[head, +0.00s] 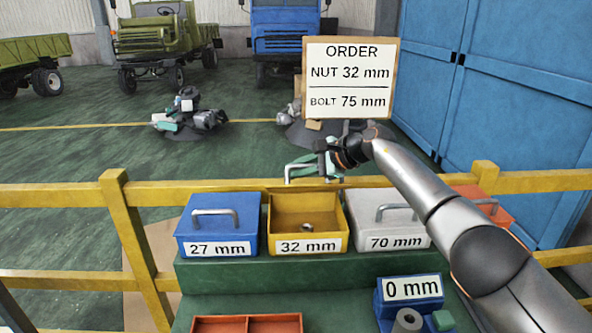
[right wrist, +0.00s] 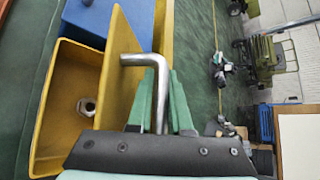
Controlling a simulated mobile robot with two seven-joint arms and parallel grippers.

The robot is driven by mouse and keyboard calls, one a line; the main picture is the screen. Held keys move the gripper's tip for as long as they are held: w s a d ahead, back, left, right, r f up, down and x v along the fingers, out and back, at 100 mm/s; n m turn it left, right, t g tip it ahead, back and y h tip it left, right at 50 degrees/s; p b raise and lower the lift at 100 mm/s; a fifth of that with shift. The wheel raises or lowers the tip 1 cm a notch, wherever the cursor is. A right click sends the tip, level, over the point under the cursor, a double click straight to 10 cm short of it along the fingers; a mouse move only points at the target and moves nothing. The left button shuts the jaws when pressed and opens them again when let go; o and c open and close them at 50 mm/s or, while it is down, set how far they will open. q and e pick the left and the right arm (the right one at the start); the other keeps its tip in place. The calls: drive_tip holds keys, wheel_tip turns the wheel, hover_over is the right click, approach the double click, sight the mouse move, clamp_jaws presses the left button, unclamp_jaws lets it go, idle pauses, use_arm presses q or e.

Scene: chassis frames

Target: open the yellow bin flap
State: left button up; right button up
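The yellow bin (head: 275,228) labelled 32 mm stands open in the row on the green stand, with a metal nut (head: 307,228) inside. Its yellow flap (right wrist: 121,45) is swung up away from the opening in the right wrist view. My right gripper (head: 306,168) is above and behind the bin. Its teal fingers (right wrist: 161,98) are closed around the flap's bent metal handle (right wrist: 143,60). The nut also shows in the right wrist view (right wrist: 87,106). My left gripper is not in view.
A blue bin (head: 220,225) marked 27 mm is left of the yellow one; a grey bin (head: 385,218) marked 70 mm is right. A yellow rail (head: 80,195) runs behind them. An order sign (head: 350,80) reads nut 32 mm, bolt 75 mm.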

sight(339, 184)
drive_tip(key=o, duration=0.4)
drive_tip(key=shift+o, duration=0.2)
drive_tip(key=shift+b+v, duration=0.55)
drive_tip(key=shift+v, duration=0.65)
drive_tip(key=b+v, duration=0.2)
drive_tip(key=v, duration=0.8)
drive_tip(key=shift+c, duration=0.2)
